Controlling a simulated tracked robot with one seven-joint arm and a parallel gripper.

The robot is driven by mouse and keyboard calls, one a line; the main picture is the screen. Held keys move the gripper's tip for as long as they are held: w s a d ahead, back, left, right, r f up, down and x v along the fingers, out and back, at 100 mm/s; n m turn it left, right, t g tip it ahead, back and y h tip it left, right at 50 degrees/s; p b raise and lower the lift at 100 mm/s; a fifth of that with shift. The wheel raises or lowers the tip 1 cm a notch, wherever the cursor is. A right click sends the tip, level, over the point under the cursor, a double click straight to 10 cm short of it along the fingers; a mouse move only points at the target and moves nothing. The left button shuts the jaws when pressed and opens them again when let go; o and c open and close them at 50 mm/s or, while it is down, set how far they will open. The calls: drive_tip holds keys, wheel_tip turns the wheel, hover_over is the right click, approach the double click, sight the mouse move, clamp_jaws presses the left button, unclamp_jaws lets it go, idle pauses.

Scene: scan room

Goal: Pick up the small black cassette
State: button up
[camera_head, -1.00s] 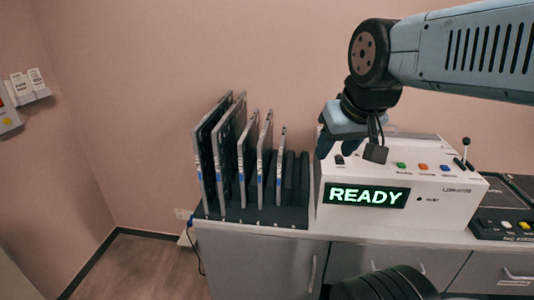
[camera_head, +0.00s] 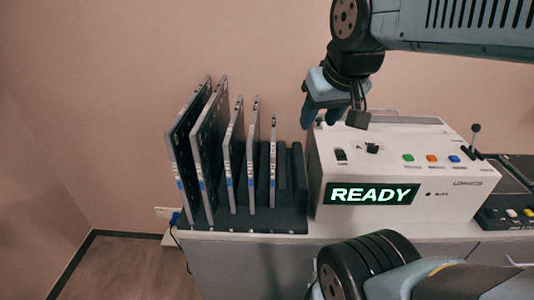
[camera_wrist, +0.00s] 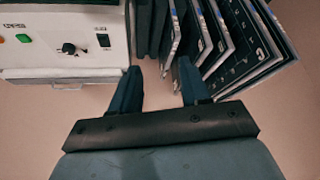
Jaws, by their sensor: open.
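The small cassette (camera_head: 273,160) is a thin dark panel with a pale edge and a blue mark. It stands upright in the rack (camera_head: 245,224), the rightmost and shortest of the row. In the wrist view it shows as the narrow pale-edged panel (camera_wrist: 173,35) nearest the console. My gripper (camera_head: 320,113) is open and empty, up and to the right of the small cassette, near the console's left top edge. In the wrist view my gripper (camera_wrist: 160,75) has its two fingers spread, with nothing between them.
Two medium cassettes (camera_head: 252,150) and two large cassettes (camera_head: 208,145) stand to the left in the rack. Empty dark slots lie right of the small cassette. A white console (camera_head: 410,150) showing READY stands close to the right. The wall is behind.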

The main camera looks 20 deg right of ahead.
drive_tip(key=w+f+m+g, duration=0.2)
drive_tip(key=w, duration=1.2)
drive_tip(key=m+g, duration=0.2)
approach(274, 133)
drive_tip(key=f, duration=0.2)
drive_tip(key=w+f, duration=0.1)
drive_tip(key=f, duration=0.4)
drive_tip(key=shift+w+d+f, duration=0.15)
drive_tip(key=shift+f, duration=0.15)
drive_tip(key=shift+w+f, duration=0.1)
drive_tip(key=shift+f, duration=1.2)
drive_tip(key=shift+w+f, duration=0.15)
drive_tip(key=shift+f, duration=1.1)
clamp_jaws()
